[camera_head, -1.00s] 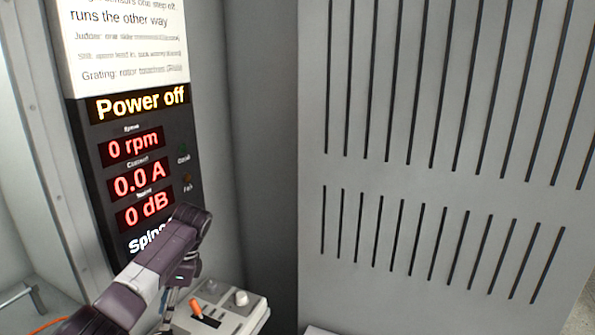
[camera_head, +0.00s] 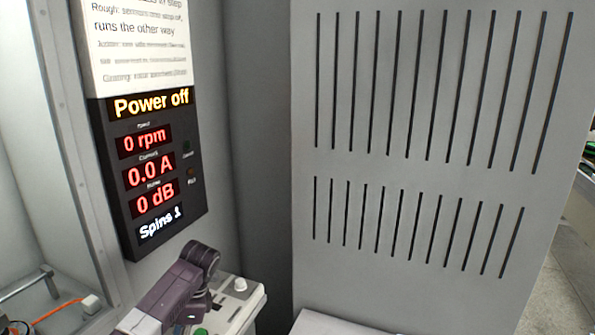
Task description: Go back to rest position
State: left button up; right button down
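My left arm (camera_head: 178,290) comes in at the bottom left, in front of the control box. Its bent purple-grey joint is at the top, and its gripper cannot be made out in this view. My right arm and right gripper are not in view. The control box (camera_head: 248,300) is light grey with a white knob (camera_head: 240,285). Part of a green button (camera_head: 200,331) shows at the bottom edge. My arm covers the box's left part.
A dark display panel (camera_head: 188,222) reads "Power off", 0 rpm, 0.0 A, 0 dB, "Spins 1". A printed sheet (camera_head: 135,60) hangs above it. A slotted grey panel (camera_head: 420,175) fills the right. An orange cable (camera_head: 60,307) and a metal bar (camera_head: 25,287) are at lower left.

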pick_arm(q)
jog(key=s+d+f+n+t+h, duration=0.1)
jog(key=s+d+f+n+h, duration=0.1)
jog(key=s+d+f, duration=0.6)
jog(key=s+d+f+n+t+h, duration=0.1)
jog(key=s+d+f, duration=0.4)
jog(key=s, duration=0.4)
jog(key=s+a+r+n+t+h, duration=0.1)
jog(key=s+a+r+n, duration=0.2)
jog(key=s, duration=0.6)
jog(key=s+a+r+n+t, duration=0.2)
jog(key=s+r+n, duration=0.3)
jog(key=s, duration=0.4)
notch_tip(320, 180, down, 26)
jog(key=g, duration=0.1)
jog(key=s+a+f+g, duration=0.1)
jog(key=s+a+f, duration=0.1)
jog(key=s+f, duration=1.6)
jog(key=shift+s+a+g, duration=0.2)
jog(key=shift+s+g, duration=0.2)
jog(key=shift+s, duration=0.05)
